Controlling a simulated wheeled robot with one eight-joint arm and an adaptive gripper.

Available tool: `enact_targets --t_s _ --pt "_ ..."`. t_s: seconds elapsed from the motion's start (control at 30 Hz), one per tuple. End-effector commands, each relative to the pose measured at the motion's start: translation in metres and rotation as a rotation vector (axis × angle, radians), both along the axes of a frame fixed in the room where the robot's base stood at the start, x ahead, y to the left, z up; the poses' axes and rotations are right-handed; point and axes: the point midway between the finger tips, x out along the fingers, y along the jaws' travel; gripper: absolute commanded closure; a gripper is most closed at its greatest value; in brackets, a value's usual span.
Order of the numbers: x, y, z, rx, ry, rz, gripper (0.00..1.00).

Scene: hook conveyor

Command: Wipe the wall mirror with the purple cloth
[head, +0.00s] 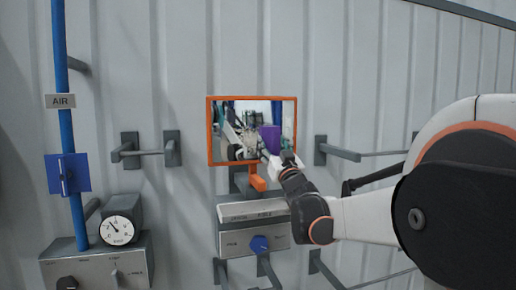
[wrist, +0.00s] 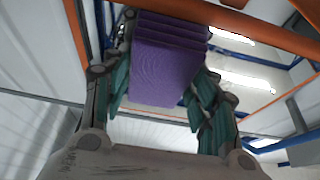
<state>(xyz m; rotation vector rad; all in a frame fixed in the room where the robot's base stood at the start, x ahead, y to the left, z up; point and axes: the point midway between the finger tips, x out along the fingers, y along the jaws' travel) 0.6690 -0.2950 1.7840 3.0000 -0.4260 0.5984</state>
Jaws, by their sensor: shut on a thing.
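The wall mirror (head: 232,160) has an orange frame and hangs on the pale corrugated wall in the head view. In the wrist view its orange frame (wrist: 245,25) runs across the top, with bright reflections in the glass below it. My gripper (head: 279,159) is in front of the mirror's lower right part. It is shut on the purple cloth (wrist: 168,72), a folded pad held between the teal fingers in the wrist view. Purple also shows in the head view (head: 270,137), partly behind my gripper. I cannot tell whether the cloth touches the glass.
An orange handle (head: 257,183) sticks out below the mirror. Under it is a grey box with a blue knob (head: 259,244). Grey wall hooks (head: 338,152) project on both sides. A blue pipe (head: 66,140), a valve plate and a gauge (head: 119,230) are at left.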

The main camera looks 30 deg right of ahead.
Motion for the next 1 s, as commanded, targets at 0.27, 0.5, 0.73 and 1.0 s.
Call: enact_targets --t_s 0.27,0.5,0.73,1.0 --pt "0.005 0.023 0.000 0.000 0.001 0.002 0.65" --pt "0.007 0.030 0.000 0.001 0.000 0.001 0.65" --pt "0.013 0.046 0.000 0.001 0.000 0.004 0.65" --pt "0.019 0.060 0.000 0.000 0.001 0.002 0.65"
